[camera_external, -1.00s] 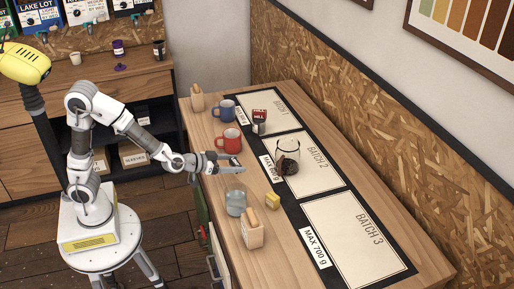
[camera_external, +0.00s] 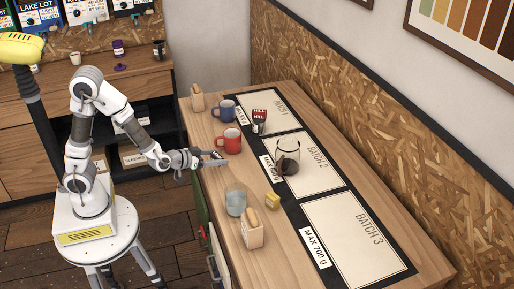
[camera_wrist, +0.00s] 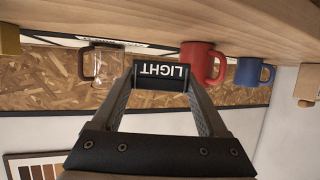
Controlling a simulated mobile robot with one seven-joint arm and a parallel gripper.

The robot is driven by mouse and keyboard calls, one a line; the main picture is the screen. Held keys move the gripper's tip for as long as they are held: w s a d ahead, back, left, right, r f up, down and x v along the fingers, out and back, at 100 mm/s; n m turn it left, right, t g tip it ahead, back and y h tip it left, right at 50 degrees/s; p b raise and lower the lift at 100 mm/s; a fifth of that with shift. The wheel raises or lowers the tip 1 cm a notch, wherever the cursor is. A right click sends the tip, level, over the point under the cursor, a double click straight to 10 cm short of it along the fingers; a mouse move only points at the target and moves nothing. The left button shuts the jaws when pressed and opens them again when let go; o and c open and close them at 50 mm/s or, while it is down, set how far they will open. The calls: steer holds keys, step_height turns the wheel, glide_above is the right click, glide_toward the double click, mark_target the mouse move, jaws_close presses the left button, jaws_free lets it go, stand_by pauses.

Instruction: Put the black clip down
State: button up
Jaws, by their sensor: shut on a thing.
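The black clip (camera_wrist: 161,83) carries a white "LIGHT" label, upside down in the wrist view. My gripper (camera_wrist: 160,92) is shut on it, with one finger at each end of the clip. In the external view my gripper (camera_external: 217,158) is over the near left edge of the wooden bench (camera_external: 201,169), close to the red mug. The clip is too small to make out clearly there. The wrist view shows the clip apart from the bench top and the mugs.
A red mug (camera_external: 229,141) and a blue mug (camera_external: 225,111) stand on the bench. A glass jar (camera_external: 236,200), a yellow block (camera_external: 272,201) and a wooden holder (camera_external: 252,233) are nearer. The Batch 3 panel (camera_external: 355,240) is clear.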

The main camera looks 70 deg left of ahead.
mark_target(216, 156)
step_height(216, 156, up, 13)
steer(key=p, duration=1.2)
steer(key=f+m+h, duration=0.1)
steer(key=f, duration=0.2)
steer(key=w+f+m+h, duration=0.1)
steer(key=f, duration=0.3)
steer(key=w+f+m+h, duration=0.1)
steer(key=f+h, duration=0.1)
steer(key=f, duration=0.2)
steer(key=shift+w+t, duration=0.1)
steer(key=shift+t, duration=0.3)
steer(key=shift+w, duration=0.1)
